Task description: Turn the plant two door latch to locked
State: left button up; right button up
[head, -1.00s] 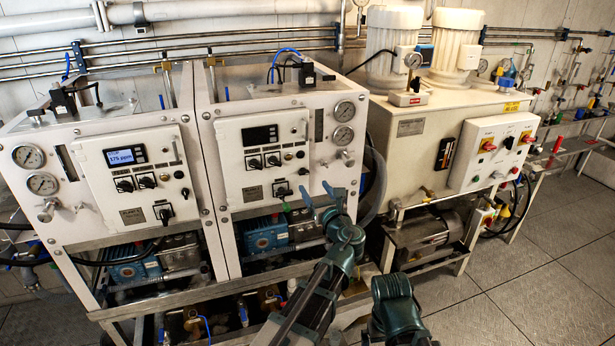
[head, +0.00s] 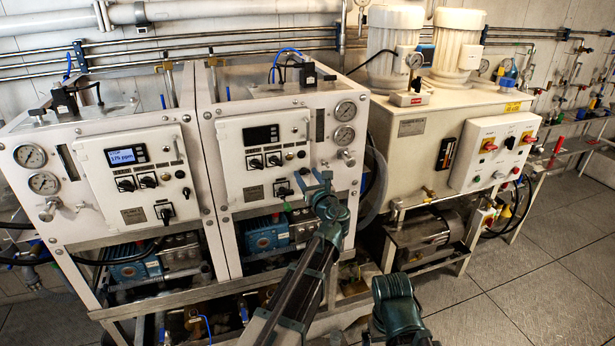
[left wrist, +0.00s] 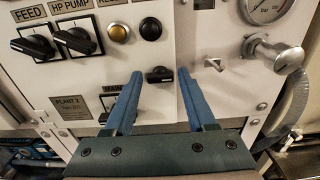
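The plant two panel door (head: 232,163) is on the right-hand white cabinet. Its PLANT 2 label (left wrist: 70,106) shows in the left wrist view. A small black knob (left wrist: 160,75), seemingly the door latch, sits near the door's right edge with its handle lying about level. My left gripper (left wrist: 160,77) is open, with one blue finger on each side of the knob in that view; contact is not visible. In the head view the left gripper (head: 313,178) is in front of the door's lower right corner. My right gripper's fingers are not seen.
A small metal fitting (left wrist: 214,64) and a silver valve knob (left wrist: 275,52) stick out right of the door. Black FEED and HP PUMP switches (left wrist: 75,40) are at upper left. The plant one panel (head: 140,175) is on the left. Floor (head: 520,290) is clear at right.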

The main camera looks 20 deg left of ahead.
pick_arm(q)
grip_shut()
jog(key=shift+n, duration=0.3)
jog(key=n, duration=0.3)
jog(key=shift+s+n, duration=0.1)
jog(key=shift+n, duration=0.3)
jog(key=n, duration=0.4)
jog(key=shift+a+f+n, duration=0.1)
jog(key=shift+n, duration=0.2)
jog(key=n, duration=0.4)
jog(key=shift+f+n, duration=0.1)
jog(key=shift+n, duration=2.3)
